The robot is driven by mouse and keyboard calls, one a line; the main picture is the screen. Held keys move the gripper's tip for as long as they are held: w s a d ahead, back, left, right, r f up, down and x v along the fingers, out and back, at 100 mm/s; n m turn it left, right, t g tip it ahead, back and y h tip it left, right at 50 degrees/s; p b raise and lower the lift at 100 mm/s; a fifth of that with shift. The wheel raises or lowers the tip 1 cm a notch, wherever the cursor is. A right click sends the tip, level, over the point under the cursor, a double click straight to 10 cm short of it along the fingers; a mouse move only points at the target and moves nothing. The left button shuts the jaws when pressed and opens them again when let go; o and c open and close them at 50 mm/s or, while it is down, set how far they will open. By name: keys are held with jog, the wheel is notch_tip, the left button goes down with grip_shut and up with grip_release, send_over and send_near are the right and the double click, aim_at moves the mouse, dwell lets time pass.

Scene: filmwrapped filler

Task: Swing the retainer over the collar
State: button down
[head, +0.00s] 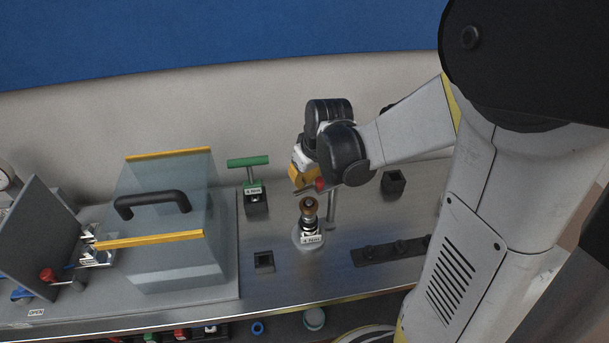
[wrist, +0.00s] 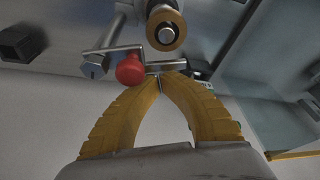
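The retainer is a flat metal arm with a red knob (head: 320,184), on an upright post (head: 331,212). In the wrist view its plate (wrist: 110,50) and red knob (wrist: 130,69) show beside my fingertips. The collar (head: 308,206) is a brass-brown ring on a labelled round base; it also shows in the wrist view (wrist: 160,42), just beyond the plate. The retainer appears beside the collar, not across it. My gripper (head: 301,180) has yellow fingers, with tips together (wrist: 164,76) at the plate's edge and the knob outside them. Whether the tips touch the plate is unclear.
A clear box with a black handle (head: 152,203) and yellow edges stands left. A green T-handle (head: 248,162) stands in a dark block behind. Dark sockets (head: 264,262) and a black strip (head: 391,250) lie on the metal bench. The pale wall is close behind.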

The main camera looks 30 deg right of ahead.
jog(key=shift+s+a, duration=0.2)
jog(key=shift+s, duration=0.25)
dwell(0.5)
notch_tip(320, 180, up, 10)
jog(key=p, duration=0.2)
jog(key=shift+w+f, duration=0.25)
jog(key=shift+w, duration=0.05)
